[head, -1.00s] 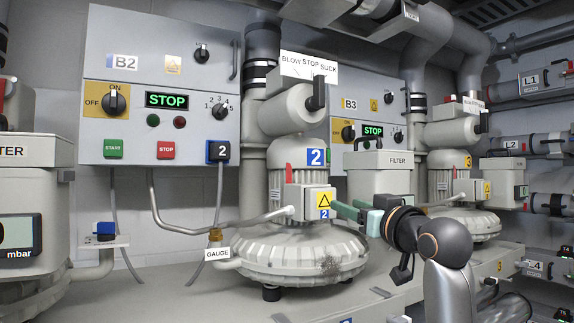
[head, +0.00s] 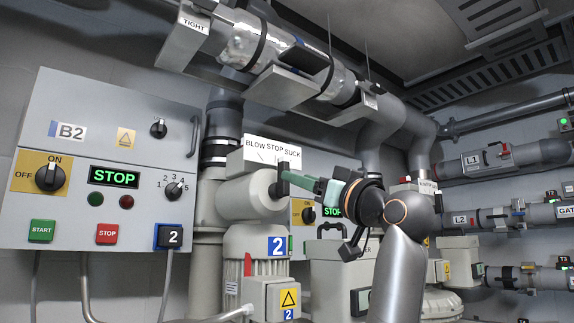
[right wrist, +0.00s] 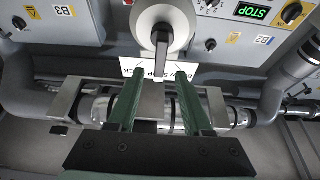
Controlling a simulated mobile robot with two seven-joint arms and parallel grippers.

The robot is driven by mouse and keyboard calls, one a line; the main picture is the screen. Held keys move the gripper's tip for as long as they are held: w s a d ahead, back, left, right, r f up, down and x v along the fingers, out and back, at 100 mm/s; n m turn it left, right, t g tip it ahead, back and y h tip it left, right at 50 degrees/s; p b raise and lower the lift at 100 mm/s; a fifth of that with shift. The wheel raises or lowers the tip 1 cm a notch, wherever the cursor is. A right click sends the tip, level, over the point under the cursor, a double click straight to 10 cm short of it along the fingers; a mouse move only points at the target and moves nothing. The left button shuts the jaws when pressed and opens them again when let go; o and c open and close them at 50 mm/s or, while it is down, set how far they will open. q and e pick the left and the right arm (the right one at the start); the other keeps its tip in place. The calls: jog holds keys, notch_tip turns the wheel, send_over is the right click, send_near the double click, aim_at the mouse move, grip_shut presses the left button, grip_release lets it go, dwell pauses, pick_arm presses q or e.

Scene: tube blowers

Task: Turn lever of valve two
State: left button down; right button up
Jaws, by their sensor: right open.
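The valve two lever (head: 281,182) is a dark handle on the round grey end of the blower 2 valve (head: 238,201), under a BLOW STOP SUCK sign (head: 272,153). It points up, roughly at STOP. My right gripper (head: 290,171) is at the lever in the head view, its green fingers reaching in from the right. In the right wrist view the lever (right wrist: 161,48) lies between the two spread fingers of my right gripper (right wrist: 160,74), with gaps on both sides. Contact with the lever is not visible. My left gripper is not in view.
The B2 control box (head: 100,180) with its knobs and lit STOP display stands on the left. A clear pipe marked TIGHT (head: 250,50) runs overhead. Blower 2's body (head: 258,255) is below the valve. More pipes and valves (head: 515,160) are on the right.

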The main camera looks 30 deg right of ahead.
jog(key=p+x, duration=0.1)
jog(key=x, duration=0.4)
jog(key=shift+w+p, duration=0.1)
jog(key=shift+p, duration=0.25)
grip_shut()
